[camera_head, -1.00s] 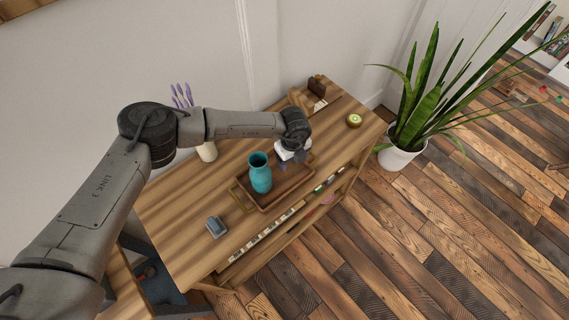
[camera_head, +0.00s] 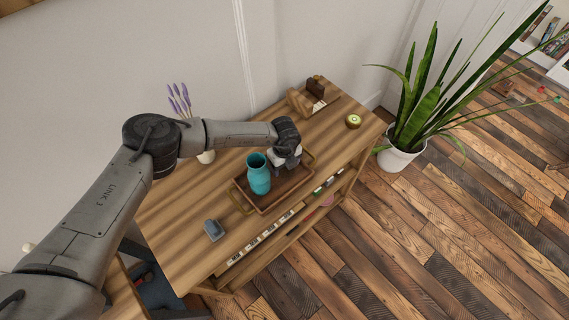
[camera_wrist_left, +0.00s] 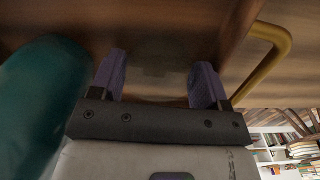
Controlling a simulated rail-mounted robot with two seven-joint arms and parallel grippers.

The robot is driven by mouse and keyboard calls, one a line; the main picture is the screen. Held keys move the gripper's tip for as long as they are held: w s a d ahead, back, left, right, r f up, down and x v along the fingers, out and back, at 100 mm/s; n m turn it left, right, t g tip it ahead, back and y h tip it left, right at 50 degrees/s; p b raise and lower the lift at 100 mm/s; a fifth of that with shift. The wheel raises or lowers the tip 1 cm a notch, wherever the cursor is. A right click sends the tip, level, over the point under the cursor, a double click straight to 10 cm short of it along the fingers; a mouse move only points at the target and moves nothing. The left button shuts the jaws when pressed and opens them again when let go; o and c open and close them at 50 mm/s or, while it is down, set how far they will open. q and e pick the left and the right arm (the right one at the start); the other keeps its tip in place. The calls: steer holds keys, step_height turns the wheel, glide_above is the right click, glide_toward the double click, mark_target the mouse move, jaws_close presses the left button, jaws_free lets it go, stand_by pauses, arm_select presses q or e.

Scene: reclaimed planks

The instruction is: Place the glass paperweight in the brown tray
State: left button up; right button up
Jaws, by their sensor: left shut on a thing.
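The brown tray (camera_head: 287,190) sits on the wooden table and has gold handles; one handle shows at the right of the left wrist view (camera_wrist_left: 272,55). A teal vase (camera_head: 258,176) stands in the tray. My left gripper (camera_head: 283,166) is low over the tray's far right part, close beside the vase. In the left wrist view its two purple fingers (camera_wrist_left: 160,72) stand apart, shut on a faint, see-through thing, the glass paperweight (camera_wrist_left: 155,68). In the head view my wrist hides the paperweight. I cannot tell whether it touches the tray floor. My right gripper is not in view.
The teal vase also fills the left of the wrist view (camera_wrist_left: 35,105). A blue-grey object (camera_head: 214,229) lies left of the tray. A round green-topped item (camera_head: 353,121) is at the table's right end. Wooden items (camera_head: 312,98) stand at the back. Bare table lies between them.

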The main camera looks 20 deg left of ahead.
arm_select(q)
steer(key=shift+f, duration=0.1)
steer(key=o, duration=0.6)
steer(key=shift+f, duration=0.1)
steer(key=shift+o, duration=0.8)
step_height(320, 180, up, 12)
steer(key=p, duration=0.2)
steer(key=shift+r, duration=0.2)
